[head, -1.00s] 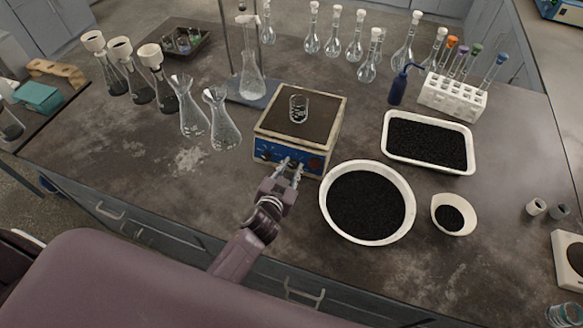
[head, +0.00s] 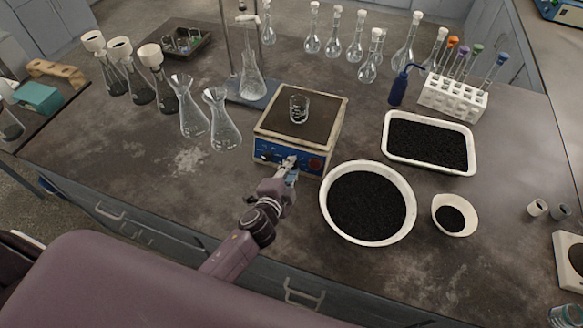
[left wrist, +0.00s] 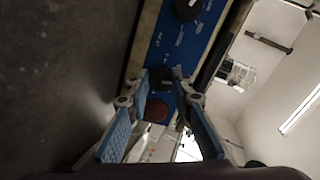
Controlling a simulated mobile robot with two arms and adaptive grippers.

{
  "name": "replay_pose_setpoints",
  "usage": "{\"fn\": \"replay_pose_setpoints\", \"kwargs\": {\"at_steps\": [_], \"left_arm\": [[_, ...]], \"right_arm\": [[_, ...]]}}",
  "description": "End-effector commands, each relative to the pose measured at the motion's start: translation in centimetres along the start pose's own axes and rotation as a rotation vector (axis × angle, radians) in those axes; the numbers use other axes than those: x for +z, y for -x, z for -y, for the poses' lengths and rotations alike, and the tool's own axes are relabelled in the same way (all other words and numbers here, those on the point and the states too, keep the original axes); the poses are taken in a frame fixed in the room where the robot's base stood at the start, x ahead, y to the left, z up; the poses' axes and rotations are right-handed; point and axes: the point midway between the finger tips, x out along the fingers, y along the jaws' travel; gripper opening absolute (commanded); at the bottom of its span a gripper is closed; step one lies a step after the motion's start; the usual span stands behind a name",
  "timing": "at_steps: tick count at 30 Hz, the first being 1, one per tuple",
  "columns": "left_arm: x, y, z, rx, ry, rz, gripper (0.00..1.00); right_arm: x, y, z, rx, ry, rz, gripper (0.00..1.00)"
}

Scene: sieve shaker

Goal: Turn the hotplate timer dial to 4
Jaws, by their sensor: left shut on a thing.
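The hotplate (head: 318,104) stands on the bench with its blue front panel (head: 266,149) facing me. My left gripper (head: 289,165) is at the middle of that panel, rolled to one side. In the left wrist view, its fingertips (left wrist: 161,74) are shut on a small dark dial (left wrist: 160,79). The dial's pointer and the number it points to cannot be read. A larger black knob (left wrist: 187,8) and a red round control (left wrist: 157,108) sit on either side of it. My right gripper is not in view.
A small glass beaker (head: 298,108) stands on the hotplate top. A round white bowl (head: 324,207) of black grains is close to the right of my gripper. Conical flasks (head: 228,135) stand to the left. The bench front at left is clear.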

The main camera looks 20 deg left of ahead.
Motion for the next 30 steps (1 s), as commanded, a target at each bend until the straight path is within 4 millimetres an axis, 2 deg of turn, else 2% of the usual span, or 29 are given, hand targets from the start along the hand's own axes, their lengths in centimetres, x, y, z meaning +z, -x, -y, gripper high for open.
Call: {"fn": "replay_pose_setpoints", "kwargs": {"at_steps": [30], "left_arm": [[0.1,0.1,0.1,-0.001,-0.968,-0.034,0.00]], "right_arm": [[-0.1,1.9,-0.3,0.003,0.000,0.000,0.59]]}}
